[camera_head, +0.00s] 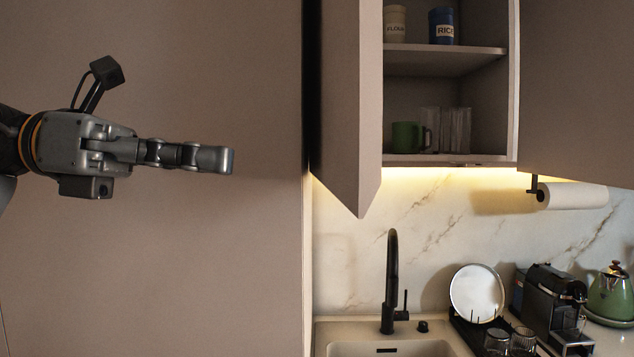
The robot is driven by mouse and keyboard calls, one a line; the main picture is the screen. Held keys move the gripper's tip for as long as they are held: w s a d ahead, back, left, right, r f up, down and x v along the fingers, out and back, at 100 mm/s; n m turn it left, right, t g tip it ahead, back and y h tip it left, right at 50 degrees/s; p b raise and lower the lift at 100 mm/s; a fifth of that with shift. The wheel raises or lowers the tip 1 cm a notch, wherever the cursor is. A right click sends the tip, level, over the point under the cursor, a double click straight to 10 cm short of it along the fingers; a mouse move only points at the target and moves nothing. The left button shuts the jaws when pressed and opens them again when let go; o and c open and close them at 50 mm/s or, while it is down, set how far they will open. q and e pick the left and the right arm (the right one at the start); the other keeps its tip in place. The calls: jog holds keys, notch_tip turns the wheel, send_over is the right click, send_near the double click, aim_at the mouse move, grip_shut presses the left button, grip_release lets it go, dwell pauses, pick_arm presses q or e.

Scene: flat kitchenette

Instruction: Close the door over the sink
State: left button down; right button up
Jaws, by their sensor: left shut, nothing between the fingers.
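The cabinet door (347,110) over the sink stands open, swung out toward me at the left side of the cabinet. The open cabinet (445,62) shows two levels, with canisters on the shelf and a green mug and glasses below. The sink (390,348) is under it, with a black faucet (392,285). My left gripper (232,161) is shut and empty. It points right, in front of the tall panel, to the left of the door and apart from it in the picture. My right gripper is not in view.
A tall flat panel (200,270) fills the left side. A plate (476,292), coffee machine (552,305) and green kettle (610,294) stand on the counter.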

pick_arm(q)
jog(key=s+a+t+y, duration=0.2)
jog(key=a, duration=0.1)
jog(key=p, duration=0.5)
send_near(352, 195)
jog(key=x, duration=0.5)
jog(key=shift+d, duration=0.2)
jog(key=shift+w+d+f, duration=0.1)
jog(key=shift+d+f, duration=0.05)
jog(key=shift+d, duration=0.5)
